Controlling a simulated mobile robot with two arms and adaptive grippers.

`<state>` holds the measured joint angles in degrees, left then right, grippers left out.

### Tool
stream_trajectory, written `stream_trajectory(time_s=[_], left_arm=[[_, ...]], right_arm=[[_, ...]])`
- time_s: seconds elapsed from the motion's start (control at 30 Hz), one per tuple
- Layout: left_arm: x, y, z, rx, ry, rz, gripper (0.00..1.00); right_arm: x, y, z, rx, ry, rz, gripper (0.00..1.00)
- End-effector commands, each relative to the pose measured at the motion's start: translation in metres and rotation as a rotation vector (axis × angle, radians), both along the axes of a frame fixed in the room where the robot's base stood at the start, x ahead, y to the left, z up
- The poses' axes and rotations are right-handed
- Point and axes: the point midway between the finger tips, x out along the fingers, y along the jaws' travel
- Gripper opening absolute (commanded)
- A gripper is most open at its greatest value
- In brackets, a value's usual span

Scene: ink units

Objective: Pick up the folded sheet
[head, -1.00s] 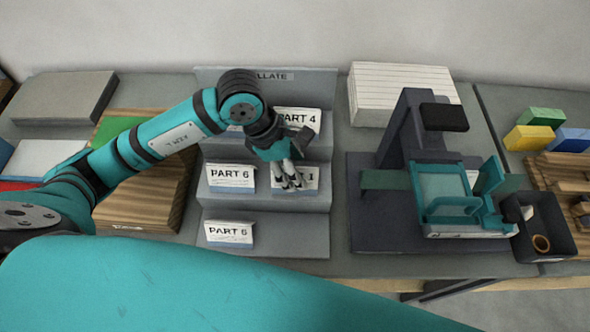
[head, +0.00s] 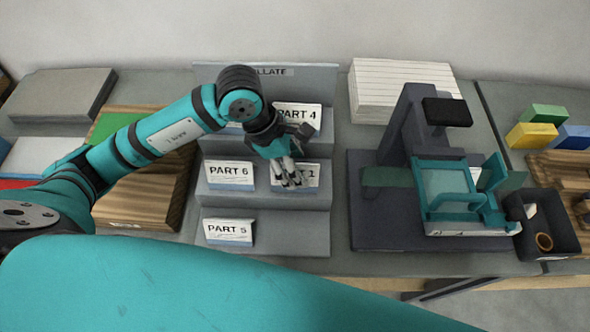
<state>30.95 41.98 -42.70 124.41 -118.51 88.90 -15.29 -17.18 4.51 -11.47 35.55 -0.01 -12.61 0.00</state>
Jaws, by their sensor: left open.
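Several folded sheets with part labels stand on a grey stepped rack (head: 290,234). The sheet reading PART 1 (head: 312,178) is on the middle step at the right, partly hidden behind my left gripper. PART 6 (head: 230,176) is on the middle step at the left, and PART 5 (head: 228,232) on the lowest step. PART 4 (head: 298,113) is on the top step at the right; another sheet beside it is mostly hidden by my arm. My left gripper (head: 291,181) is open, fingers pointing down in front of PART 1; I cannot tell whether they touch it. My right gripper is not in view.
Right of the rack stands a dark press-like device (head: 412,135) with a teal frame (head: 450,188). A stack of white paper (head: 402,88) lies behind it. A dark bin (head: 541,222) and coloured blocks (head: 541,114) are at the right. Wooden boards (head: 150,205) lie left.

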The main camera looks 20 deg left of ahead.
Motion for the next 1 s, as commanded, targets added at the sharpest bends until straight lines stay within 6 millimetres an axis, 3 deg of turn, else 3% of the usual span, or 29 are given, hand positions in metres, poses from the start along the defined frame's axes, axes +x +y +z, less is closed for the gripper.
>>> stream_trajectory(time_s=[0.27,0.67,1.0], left_arm=[[-0.0001,0.0,-0.0001,0.0,0.0,0.0,0.58],[-0.0002,0.0001,-0.0003,0.0,0.0,0.0,0.07],[-0.0003,0.0001,0.0017,0.001,0.002,0.001,0.06]], right_arm=[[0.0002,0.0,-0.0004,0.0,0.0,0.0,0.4],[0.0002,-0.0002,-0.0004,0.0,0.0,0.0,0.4],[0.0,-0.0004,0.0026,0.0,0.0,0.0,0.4]])
